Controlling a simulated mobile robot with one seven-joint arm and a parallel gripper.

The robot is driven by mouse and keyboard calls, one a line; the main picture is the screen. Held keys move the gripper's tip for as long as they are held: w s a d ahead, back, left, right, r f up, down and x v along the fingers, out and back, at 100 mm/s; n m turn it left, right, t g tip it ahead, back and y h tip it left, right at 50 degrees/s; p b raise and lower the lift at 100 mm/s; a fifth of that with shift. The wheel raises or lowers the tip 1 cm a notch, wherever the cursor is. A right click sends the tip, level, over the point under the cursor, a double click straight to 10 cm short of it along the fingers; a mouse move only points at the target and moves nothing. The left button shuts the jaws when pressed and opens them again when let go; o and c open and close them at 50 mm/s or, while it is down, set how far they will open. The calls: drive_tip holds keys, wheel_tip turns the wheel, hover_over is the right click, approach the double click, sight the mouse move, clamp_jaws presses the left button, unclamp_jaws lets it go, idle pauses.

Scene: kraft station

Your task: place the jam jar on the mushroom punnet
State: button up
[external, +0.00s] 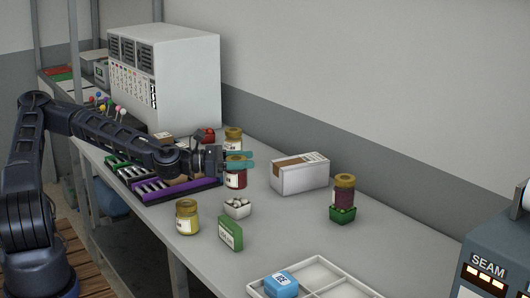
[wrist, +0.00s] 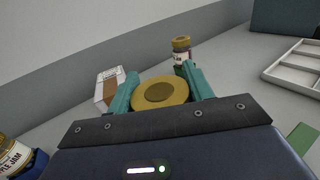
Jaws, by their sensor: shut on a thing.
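My gripper (external: 243,160) is shut on a jar (external: 236,178) with a gold lid, dark red contents and a pale label. In the wrist view the round gold lid (wrist: 160,93) sits between the two teal fingers of my gripper (wrist: 163,88). The held jar appears upright; its height over the table is hard to tell. A small white punnet of mushrooms (external: 238,209) stands on the table just below it in the external view. The punnet does not show clearly in the wrist view.
Another gold-lidded jar (external: 344,188) stands on a green punnet (external: 342,215). A yellow jar (external: 187,219), a green box (external: 230,234), a white carton (external: 300,174) and an amber jar (external: 233,136) stand around. A divided white tray (external: 330,270) is in front.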

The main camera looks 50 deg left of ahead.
sight(243, 174)
drive_tip(key=shift+f, duration=2)
drive_tip(key=shift+f, duration=0.1)
drive_tip(key=o, duration=1.2)
drive_tip(key=shift+s, duration=0.1)
drive_tip(key=shift+v, duration=5.95)
drive_tip(key=shift+a, duration=0.1)
